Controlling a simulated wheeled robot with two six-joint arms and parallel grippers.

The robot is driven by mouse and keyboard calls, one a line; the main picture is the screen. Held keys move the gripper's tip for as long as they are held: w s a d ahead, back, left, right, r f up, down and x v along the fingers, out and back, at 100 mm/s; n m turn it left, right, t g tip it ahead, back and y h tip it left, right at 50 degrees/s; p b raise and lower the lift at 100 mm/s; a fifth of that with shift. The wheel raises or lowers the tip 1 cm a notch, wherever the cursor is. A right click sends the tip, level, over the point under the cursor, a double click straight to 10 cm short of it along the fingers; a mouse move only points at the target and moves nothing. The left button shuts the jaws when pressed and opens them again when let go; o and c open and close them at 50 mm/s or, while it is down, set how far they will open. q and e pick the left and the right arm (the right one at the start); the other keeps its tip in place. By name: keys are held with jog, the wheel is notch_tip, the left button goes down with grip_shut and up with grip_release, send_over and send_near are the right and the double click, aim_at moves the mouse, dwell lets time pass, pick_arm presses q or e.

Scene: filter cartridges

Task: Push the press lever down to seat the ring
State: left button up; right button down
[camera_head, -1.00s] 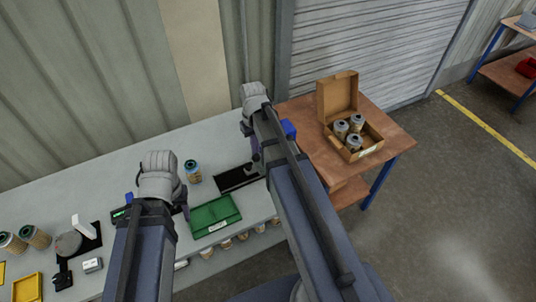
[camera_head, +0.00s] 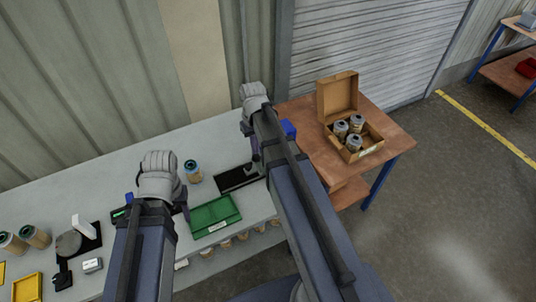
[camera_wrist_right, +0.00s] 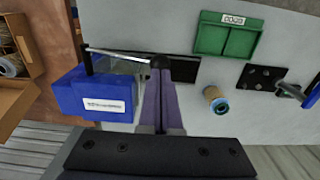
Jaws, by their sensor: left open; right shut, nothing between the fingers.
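The press lever is a thin metal bar with a dark round knob (camera_wrist_right: 160,62), seen in the right wrist view. It runs out from a dark post beside a blue block (camera_wrist_right: 93,95). My right gripper (camera_wrist_right: 159,84) is shut and empty, its tips right at the knob; whether they touch it I cannot tell. In the head view my right gripper (camera_head: 255,151) is mostly hidden by its arm, above the black base plate (camera_head: 237,178). My left gripper (camera_head: 182,201) is open, largely hidden behind its own arm. I cannot make out the ring under the lever.
A cartridge with a blue rim (camera_head: 193,171) stands on the grey bench (camera_head: 110,166). A green tray (camera_head: 214,216) lies nearer the front edge. A yellow tray (camera_head: 28,287) sits at left. An open carton (camera_head: 338,97) with cartridges stands on a wooden table (camera_head: 391,139).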

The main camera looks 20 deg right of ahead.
aim_at(256, 155)
jog(key=shift+f, duration=0.15)
jog(key=shift+f+b, duration=2.85)
jog(key=shift+b, duration=0.15)
jog(key=shift+f, duration=0.1)
jog(key=shift+a+f+b, duration=0.2)
jog(key=shift+f+b, duration=0.5)
jog(key=shift+b, duration=0.05)
jog(key=shift+a+f+b, duration=0.2)
jog(key=shift+f+b, duration=0.5)
jog(key=shift+b, duration=0.05)
notch_tip(256, 155, up, 11)
jog(key=p, duration=1.1)
